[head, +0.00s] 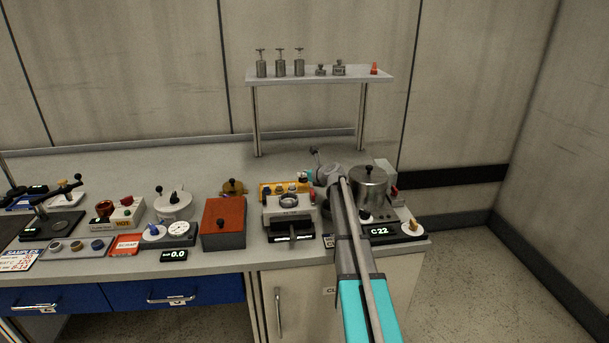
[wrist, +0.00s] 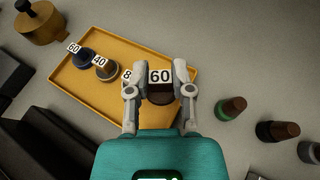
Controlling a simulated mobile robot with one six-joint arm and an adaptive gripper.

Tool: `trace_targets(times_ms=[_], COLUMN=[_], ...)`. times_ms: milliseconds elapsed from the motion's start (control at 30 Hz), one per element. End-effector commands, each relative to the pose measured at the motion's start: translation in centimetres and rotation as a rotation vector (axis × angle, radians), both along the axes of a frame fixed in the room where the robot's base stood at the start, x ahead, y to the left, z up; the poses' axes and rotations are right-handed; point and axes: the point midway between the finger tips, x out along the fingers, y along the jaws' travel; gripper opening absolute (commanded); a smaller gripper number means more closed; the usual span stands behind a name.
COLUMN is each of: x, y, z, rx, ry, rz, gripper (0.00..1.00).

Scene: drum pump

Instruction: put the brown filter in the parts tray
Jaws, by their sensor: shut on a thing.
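A dark blue filter tagged 60 (wrist: 84,58) and a grey and tan filter tagged 40 (wrist: 107,70) stand in the tray's left part. Another tag starting with 8 is partly hidden behind my left finger. In the head view the tray (head: 264,186) is at the back of the bench, with my gripper (head: 311,175) at its right end.
A green and brown piece (wrist: 231,109) and a black and brown piece (wrist: 278,131) stand on the bench right of the tray. A brass pot (wrist: 38,24) is at its left. In the head view a steel pot (head: 369,187) stands right of my arm, and a shelf (head: 320,76) is above.

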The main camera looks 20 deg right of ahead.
Motion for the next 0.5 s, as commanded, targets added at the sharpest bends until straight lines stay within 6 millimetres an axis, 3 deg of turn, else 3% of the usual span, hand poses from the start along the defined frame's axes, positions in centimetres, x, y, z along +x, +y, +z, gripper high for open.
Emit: trace_targets(times_ms=[500], x=[-0.01], y=[-0.04], z=[-0.81], rx=[0.0], ry=[0.0], rz=[0.0], gripper=[0.0])
